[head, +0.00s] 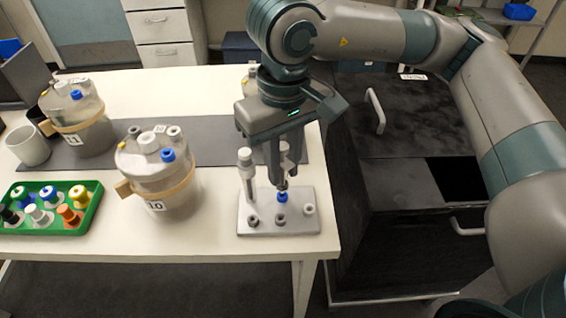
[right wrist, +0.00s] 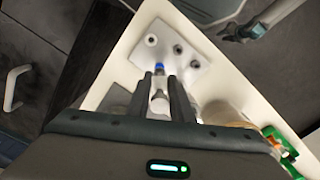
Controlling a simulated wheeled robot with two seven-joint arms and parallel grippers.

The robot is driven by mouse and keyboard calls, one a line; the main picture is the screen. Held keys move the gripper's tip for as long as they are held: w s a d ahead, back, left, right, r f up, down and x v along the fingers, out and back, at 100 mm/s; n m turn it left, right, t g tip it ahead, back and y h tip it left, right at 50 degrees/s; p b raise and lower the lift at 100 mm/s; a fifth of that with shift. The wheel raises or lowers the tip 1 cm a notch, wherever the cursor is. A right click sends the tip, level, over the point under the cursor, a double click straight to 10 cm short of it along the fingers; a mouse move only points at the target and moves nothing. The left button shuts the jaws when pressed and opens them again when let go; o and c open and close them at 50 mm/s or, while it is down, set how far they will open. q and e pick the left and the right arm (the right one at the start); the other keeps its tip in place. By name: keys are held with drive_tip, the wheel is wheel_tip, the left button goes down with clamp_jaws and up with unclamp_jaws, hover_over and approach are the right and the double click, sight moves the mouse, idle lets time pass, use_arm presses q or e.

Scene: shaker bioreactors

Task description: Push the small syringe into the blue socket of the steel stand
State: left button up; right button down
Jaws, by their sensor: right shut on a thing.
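The steel stand (head: 252,222) lies flat near the right front corner of the white table. Its blue socket (head: 282,197) is directly below the fingers of my right gripper (head: 280,182). In the right wrist view, my right gripper (right wrist: 160,92) is shut on the small syringe (right wrist: 160,103). The syringe is pale, roughly upright and mostly hidden by the fingers. Its tip is near or at the blue socket (right wrist: 159,68); I cannot tell whether it touches or is inside.
A taller white syringe (head: 246,172) stands in the stand just left of my gripper. Bioreactor vessel 10 (head: 160,182) stands further left, with another vessel (head: 80,125) behind it. A green rack (head: 75,218) holds several coloured caps. A black cabinet (head: 385,240) adjoins the table's right side.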

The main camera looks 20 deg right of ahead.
drive_tip(key=shift+f+b, duration=0.6)
drive_tip(key=shift+b, duration=0.35)
idle(0.8)
drive_tip(key=shift+b, duration=0.5)
idle(1.1)
drive_tip(key=shift+f+b, duration=0.35)
drive_tip(key=shift+b, duration=0.3)
idle(0.6)
drive_tip(key=c, duration=1.5)
unclamp_jaws()
drive_tip(key=shift+r, duration=0.1)
drive_tip(key=shift+r, duration=8.6)
